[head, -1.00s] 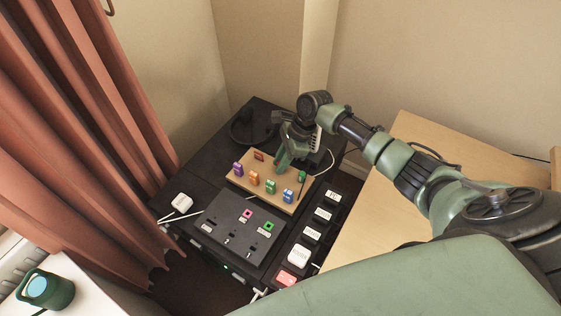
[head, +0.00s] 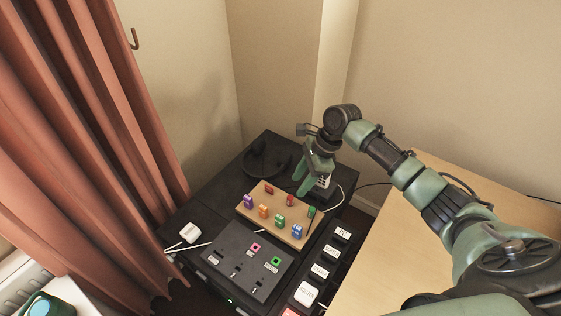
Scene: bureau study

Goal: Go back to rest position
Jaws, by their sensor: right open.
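My right gripper (head: 312,184) is open and empty. It hangs with its fingers pointing down, just above and behind the back right part of the wooden board (head: 257,222). The board holds several small coloured pieces, among them a purple one (head: 248,201), an orange one (head: 264,211), a green one (head: 280,221) and a blue one (head: 297,231). My right arm (head: 430,190) reaches in from the right over the light wooden desk. My left gripper is outside the view.
A black panel (head: 232,265) with pink and green sockets lies in front of the board. Headphones (head: 262,160) lie behind it. A white plug (head: 190,232) lies at left. The desk (head: 385,235) is at right, the curtain (head: 90,130) at left.

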